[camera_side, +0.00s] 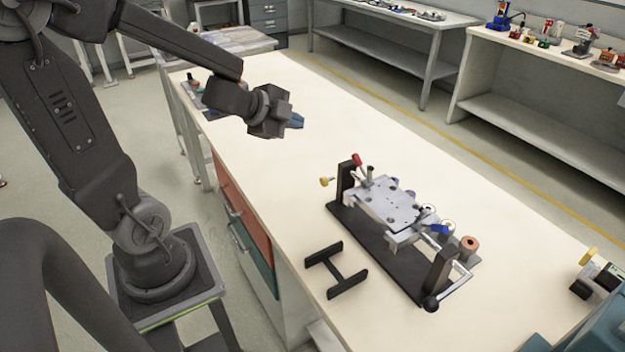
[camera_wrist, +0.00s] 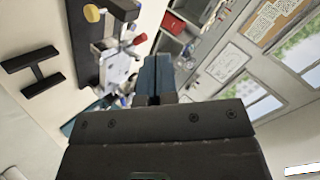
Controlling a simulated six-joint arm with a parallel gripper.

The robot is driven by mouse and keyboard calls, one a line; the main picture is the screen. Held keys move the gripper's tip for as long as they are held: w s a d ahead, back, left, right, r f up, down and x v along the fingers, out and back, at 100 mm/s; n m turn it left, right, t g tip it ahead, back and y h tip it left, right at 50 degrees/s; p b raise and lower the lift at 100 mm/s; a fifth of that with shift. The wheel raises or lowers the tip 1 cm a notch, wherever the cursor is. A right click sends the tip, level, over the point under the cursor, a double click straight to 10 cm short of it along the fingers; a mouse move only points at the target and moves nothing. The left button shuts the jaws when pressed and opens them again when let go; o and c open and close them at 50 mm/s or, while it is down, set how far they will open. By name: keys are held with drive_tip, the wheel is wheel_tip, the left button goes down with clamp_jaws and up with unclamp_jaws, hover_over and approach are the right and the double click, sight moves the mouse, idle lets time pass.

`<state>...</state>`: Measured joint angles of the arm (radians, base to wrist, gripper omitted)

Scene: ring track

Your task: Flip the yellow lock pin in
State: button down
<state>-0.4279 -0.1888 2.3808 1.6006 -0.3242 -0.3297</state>
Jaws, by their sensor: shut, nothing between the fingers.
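The yellow lock pin (camera_side: 325,181) sticks out at the left end of the track fixture (camera_side: 388,202), beside its black upright. Its round yellow head also shows in the wrist view (camera_wrist: 92,13), at the upper left. My gripper (camera_side: 298,121) is in the air above the bench, up and to the left of the fixture, well apart from the pin. Its blue fingers are together and empty; they also show in the wrist view (camera_wrist: 154,72). A red-tipped lever (camera_side: 357,159) stands near the pin. Whether the pin is in or out is too small to tell.
A black H-shaped stand (camera_side: 337,270) lies in front of the fixture. A crank with a black knob (camera_side: 431,303) juts from the fixture's right end. Copper and white rollers (camera_side: 469,243) stand behind it. The bench top (camera_side: 270,165) between gripper and fixture is clear.

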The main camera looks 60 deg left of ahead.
sight(329, 179)
drive_tip(key=s+f+m+g+h, duration=0.4)
drive_tip(key=s+f+g, duration=0.1)
drive_tip(key=s+f, duration=0.1)
drive_tip(key=shift+a+f+m+h, duration=0.3)
drive_tip(key=shift+f+h, duration=0.1)
drive_tip(key=shift+f, duration=0.2)
drive_tip(key=w+d+f, duration=0.3)
drive_tip(key=w+f, duration=0.5)
drive_tip(key=w, duration=0.1)
drive_tip(key=shift+d, duration=0.25)
